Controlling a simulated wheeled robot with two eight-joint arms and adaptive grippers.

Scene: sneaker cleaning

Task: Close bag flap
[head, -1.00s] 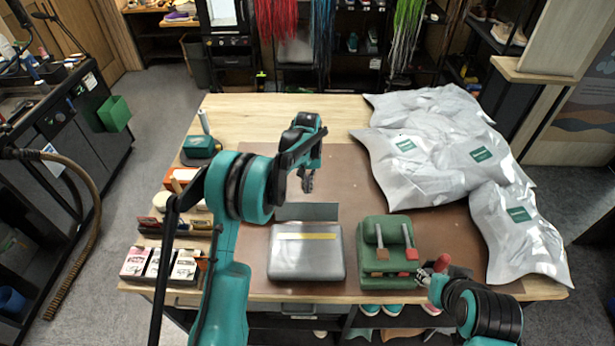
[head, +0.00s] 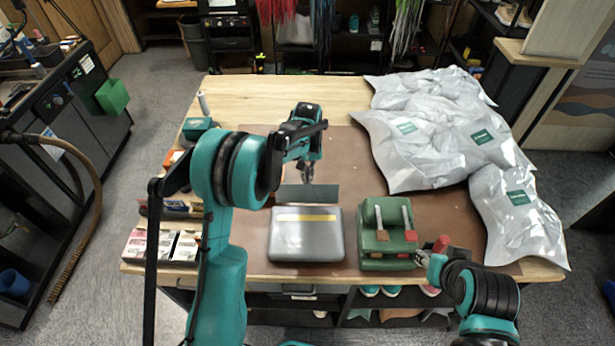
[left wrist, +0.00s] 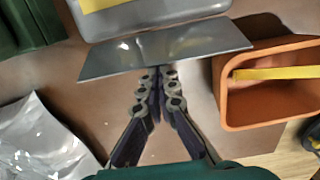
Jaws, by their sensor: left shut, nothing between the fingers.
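The bag is a flat grey case (head: 306,240) with a yellow strip, lying near the table's front edge. Its dark grey flap (head: 312,194) stands open along the far side. In the left wrist view the flap (left wrist: 200,45) crosses the upper middle, with the bag (left wrist: 140,15) beyond it. My left gripper (head: 307,178) is shut and empty at the flap's far edge. In the left wrist view its fingertips (left wrist: 158,68) meet or nearly meet that edge; contact is unclear. My right gripper (head: 422,259) is beside the green tool holder, its jaws too small to judge.
The green tool holder (head: 387,245) stands right of the bag. White plastic packages (head: 425,165) cover the right side. An orange tray (left wrist: 265,115) shows beside the flap in the left wrist view. Small boxes (head: 160,245) line the left edge. The table's far middle is clear.

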